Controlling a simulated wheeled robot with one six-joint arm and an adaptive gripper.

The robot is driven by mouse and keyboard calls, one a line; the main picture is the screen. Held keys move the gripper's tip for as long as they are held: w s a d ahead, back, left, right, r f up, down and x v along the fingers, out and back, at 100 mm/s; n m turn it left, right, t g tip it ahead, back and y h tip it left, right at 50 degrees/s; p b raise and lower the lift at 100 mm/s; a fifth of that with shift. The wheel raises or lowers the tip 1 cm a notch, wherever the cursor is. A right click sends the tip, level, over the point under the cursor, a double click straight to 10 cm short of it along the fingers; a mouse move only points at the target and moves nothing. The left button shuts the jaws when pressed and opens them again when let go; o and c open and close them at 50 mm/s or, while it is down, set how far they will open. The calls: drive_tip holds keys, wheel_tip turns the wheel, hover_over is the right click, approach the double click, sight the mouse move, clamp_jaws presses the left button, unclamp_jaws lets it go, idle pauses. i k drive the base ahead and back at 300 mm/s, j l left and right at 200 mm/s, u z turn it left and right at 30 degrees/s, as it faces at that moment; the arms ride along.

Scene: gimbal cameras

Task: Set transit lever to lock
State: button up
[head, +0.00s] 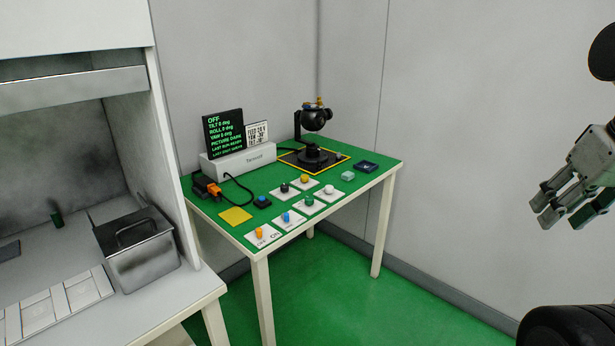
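The black gimbal camera (316,121) stands on a black round base (312,157) on a yellow-edged dark mat, at the back of the green table. I cannot tell whether this is the transit lever, and no lever marking or lock position is readable. My gripper (556,214) hangs at the right edge of the picture, in front of the wall and well apart from the table. It appears empty; the spacing of its fingers is unclear from this angle.
A bench with a metal bin (138,254) stands left. Green floor (345,290) is clear in front.

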sight(286, 217)
drive_tip(key=i+j+u, duration=0.25)
drive_tip(key=i, duration=0.25)
drive_tip(key=i+l+u, duration=0.1)
drive_tip(key=i+u, duration=0.15)
drive_tip(key=i, duration=0.25)
